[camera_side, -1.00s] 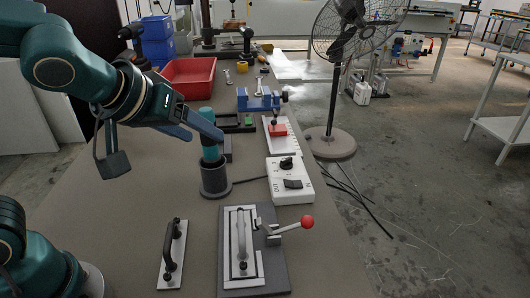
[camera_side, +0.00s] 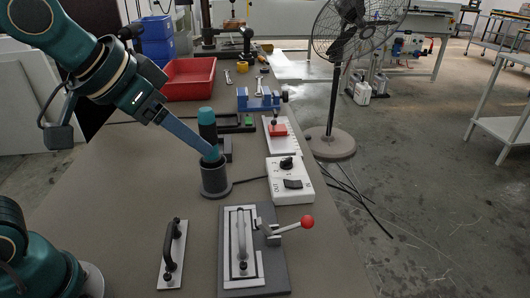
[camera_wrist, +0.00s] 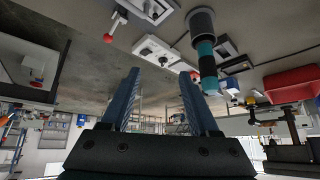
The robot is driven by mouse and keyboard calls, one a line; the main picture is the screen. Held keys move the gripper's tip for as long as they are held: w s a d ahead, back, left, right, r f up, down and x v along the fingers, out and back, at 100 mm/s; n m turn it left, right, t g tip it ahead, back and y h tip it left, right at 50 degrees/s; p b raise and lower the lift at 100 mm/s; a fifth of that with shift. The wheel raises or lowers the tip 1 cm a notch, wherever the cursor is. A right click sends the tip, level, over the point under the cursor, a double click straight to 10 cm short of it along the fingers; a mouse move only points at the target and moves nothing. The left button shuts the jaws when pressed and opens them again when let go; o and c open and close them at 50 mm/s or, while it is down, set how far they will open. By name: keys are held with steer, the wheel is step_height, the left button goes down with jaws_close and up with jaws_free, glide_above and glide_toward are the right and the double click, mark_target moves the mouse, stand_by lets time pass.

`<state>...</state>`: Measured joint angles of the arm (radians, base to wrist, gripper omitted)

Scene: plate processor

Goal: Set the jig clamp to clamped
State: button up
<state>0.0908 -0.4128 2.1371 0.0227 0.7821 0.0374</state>
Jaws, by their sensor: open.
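The red ball also appears at the left of the upside-down wrist view (camera_wrist: 37,84). My gripper (camera_side: 213,154) is well behind the jig, apart from the clamp. In the wrist view its two blue fingers (camera_wrist: 160,85) are spread, with nothing held between them.
A teal and dark cylinder (camera_side: 206,116) stands in a dark round holder (camera_side: 214,180), overlapped by my finger in the side view. A white control box (camera_side: 290,182) stands behind the jig. A loose handled plate (camera_side: 172,255) lies left of it. A red bin (camera_side: 188,80) is farther back.

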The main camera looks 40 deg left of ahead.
steer(key=w+d+m, duration=0.1)
steer(key=w+d, duration=0.2)
steer(key=w, duration=0.2)
steer(key=m+g+h, duration=0.1)
steer(key=m+g, duration=0.1)
steer(key=m, duration=0.1)
glide_above(306, 219)
steer(key=a, duration=0.4)
step_height(306, 219, down, 7)
steer(key=shift+m+g, duration=0.3)
steer(key=shift+g, duration=0.1)
steer(key=d+f, duration=0.1)
steer(key=f, duration=0.1)
steer(key=s+d+f, duration=0.1)
steer(key=f, duration=0.1)
steer(key=d+f, duration=0.1)
steer(key=f, duration=0.1)
steer(key=shift+s+d, duration=0.15)
steer(key=shift+s, duration=0.2)
steer(key=shift+x, duration=2.4)
jaws_close()
steer(key=shift+s, duration=0.1)
